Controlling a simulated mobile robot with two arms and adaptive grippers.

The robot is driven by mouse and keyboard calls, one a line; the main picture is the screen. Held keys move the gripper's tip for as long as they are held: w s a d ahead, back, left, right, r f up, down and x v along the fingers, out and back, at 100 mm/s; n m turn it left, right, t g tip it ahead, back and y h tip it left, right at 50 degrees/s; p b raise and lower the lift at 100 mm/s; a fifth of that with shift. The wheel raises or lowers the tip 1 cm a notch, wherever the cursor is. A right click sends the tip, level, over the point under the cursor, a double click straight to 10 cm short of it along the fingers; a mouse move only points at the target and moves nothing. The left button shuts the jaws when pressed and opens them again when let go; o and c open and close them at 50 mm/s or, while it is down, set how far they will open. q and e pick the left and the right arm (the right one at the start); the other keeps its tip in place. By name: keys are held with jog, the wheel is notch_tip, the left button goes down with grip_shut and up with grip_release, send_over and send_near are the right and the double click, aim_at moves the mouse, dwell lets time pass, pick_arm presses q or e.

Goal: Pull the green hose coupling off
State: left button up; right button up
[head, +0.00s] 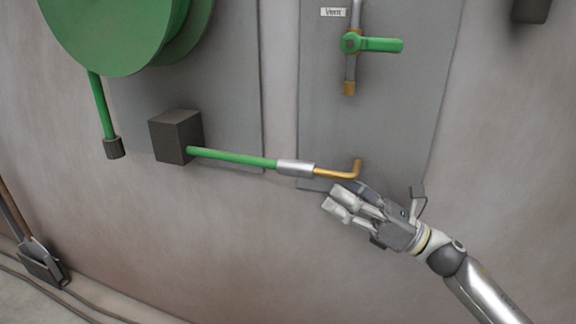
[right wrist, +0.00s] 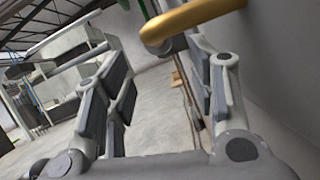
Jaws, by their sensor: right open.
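The green hose (head: 235,158) runs from a dark box on the wall to a silver coupling (head: 295,168). The coupling sits on the end of a brass elbow pipe (head: 333,173), which bends up to the right. My right gripper (head: 346,197) is open and empty, just below and right of the coupling, close to the brass pipe. The open fingers also show there (right wrist: 163,85). My left gripper is out of view.
A green-handled valve (head: 380,45) on a grey panel is above. A green hose reel (head: 120,30) hangs at upper left, with a hose end dangling below it. The dark box (head: 175,137) juts from the wall. The wall below the hose is clear.

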aim_at(301, 169)
jog(key=x, duration=0.9)
jog(key=shift+a+r+p, duration=0.15)
jog(key=shift+a+p, duration=0.05)
jog(key=shift+p, duration=0.1)
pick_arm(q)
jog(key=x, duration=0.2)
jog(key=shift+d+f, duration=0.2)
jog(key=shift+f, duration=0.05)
pick_arm(e)
grip_shut()
